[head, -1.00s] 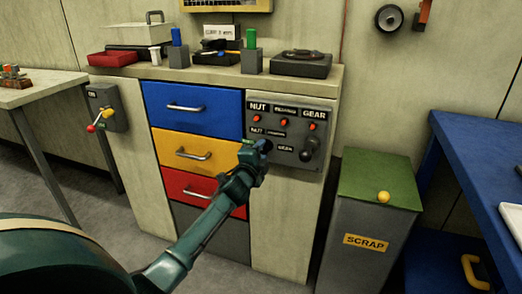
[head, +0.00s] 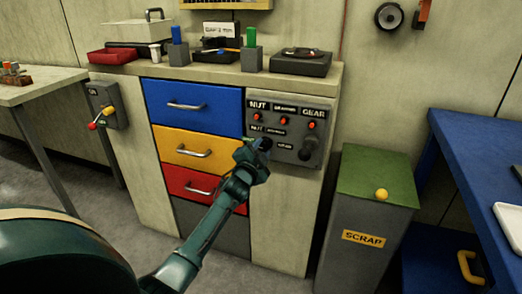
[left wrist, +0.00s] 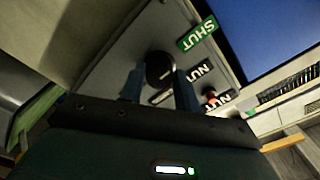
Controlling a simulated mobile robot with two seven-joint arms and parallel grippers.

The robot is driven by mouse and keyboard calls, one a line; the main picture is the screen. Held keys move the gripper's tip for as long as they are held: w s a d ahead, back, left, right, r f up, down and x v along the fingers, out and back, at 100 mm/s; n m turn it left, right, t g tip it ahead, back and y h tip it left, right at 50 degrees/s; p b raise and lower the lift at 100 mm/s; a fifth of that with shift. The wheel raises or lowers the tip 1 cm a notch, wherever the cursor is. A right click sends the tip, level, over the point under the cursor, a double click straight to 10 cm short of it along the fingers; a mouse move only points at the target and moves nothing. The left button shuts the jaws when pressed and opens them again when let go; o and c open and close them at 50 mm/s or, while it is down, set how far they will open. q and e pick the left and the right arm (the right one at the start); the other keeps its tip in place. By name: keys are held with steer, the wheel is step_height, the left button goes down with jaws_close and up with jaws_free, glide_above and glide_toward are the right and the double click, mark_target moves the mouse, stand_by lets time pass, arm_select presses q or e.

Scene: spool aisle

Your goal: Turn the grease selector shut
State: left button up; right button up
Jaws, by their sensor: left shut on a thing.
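The grease selector, a round black knob (left wrist: 160,68), sits on a grey control panel (head: 318,117) on the front of the cabinet. In the left wrist view it lies between the two fingers of my left gripper (left wrist: 160,88), which is shut on it. A light mark shows on the knob's near side. A green SHUT label (left wrist: 198,36) is on the panel beyond it, up and right. In the head view my left gripper (head: 264,146) is at the panel's lower left and hides most of the knob. My right gripper is not in view.
A second dark knob (head: 308,149) and several red indicators are on the panel. Blue (head: 205,112), yellow and red drawers are left of it. A SCRAP bin (head: 365,235) with a yellow ball (head: 381,194) on its green lid stands to the right.

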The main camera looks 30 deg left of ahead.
arm_select(q)
steer(key=o, duration=1)
steer(key=shift+s, duration=0.25)
steer(key=p+v, duration=0.2)
steer(key=v, duration=1)
steer(key=shift+s+d+p, duration=0.1)
steer(key=shift+s+p, duration=0.25)
steer(key=shift+s, duration=0.05)
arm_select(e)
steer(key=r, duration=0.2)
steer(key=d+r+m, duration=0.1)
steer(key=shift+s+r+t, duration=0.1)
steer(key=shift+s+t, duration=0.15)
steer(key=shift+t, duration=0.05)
arm_select(q)
steer(key=shift+f, duration=0.1)
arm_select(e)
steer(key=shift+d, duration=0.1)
